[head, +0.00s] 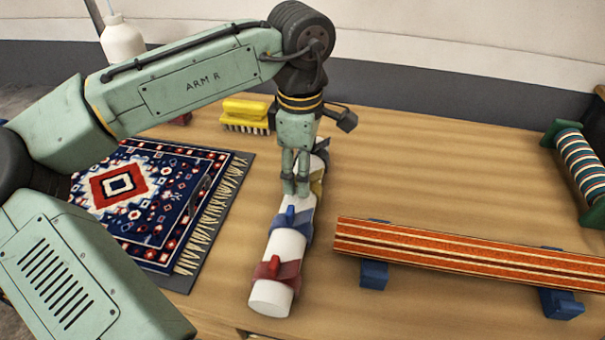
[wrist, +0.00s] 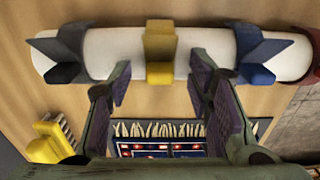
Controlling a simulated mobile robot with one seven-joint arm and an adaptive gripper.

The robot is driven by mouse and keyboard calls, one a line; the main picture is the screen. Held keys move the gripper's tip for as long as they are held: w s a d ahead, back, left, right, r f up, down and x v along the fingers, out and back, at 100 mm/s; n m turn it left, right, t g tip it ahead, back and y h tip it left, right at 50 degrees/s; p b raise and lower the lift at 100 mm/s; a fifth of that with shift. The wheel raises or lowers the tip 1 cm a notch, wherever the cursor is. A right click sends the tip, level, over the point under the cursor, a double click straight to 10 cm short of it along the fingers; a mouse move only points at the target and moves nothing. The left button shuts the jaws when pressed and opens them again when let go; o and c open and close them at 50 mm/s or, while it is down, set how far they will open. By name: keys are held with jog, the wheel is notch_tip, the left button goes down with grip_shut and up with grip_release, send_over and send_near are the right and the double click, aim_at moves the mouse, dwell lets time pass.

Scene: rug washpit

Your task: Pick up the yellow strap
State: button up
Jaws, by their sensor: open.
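The yellow strap (head: 317,186) is wrapped around a long white roll (head: 270,297) on the table. In the head view my gripper partly hides it. In the wrist view the yellow strap (wrist: 160,55) is near the top middle, with its tab facing the camera. My gripper (head: 296,188) points down over the roll, and in the wrist view my gripper (wrist: 163,85) is open and empty. Its two fingers stand left and right of the yellow strap, apart from it in that picture. I cannot tell the remaining height exactly.
The same roll carries a dark strap (wrist: 62,55), a blue strap (wrist: 255,55) and a red strap (head: 277,269). A patterned rug (head: 150,190) and yellow brush (head: 246,108) are left. A striped orange beam (head: 470,256) and striped roll (head: 580,160) are right.

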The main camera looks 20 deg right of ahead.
jog(key=shift+c, duration=0.4)
jog(key=c, duration=0.9)
jog(key=shift+c, duration=0.2)
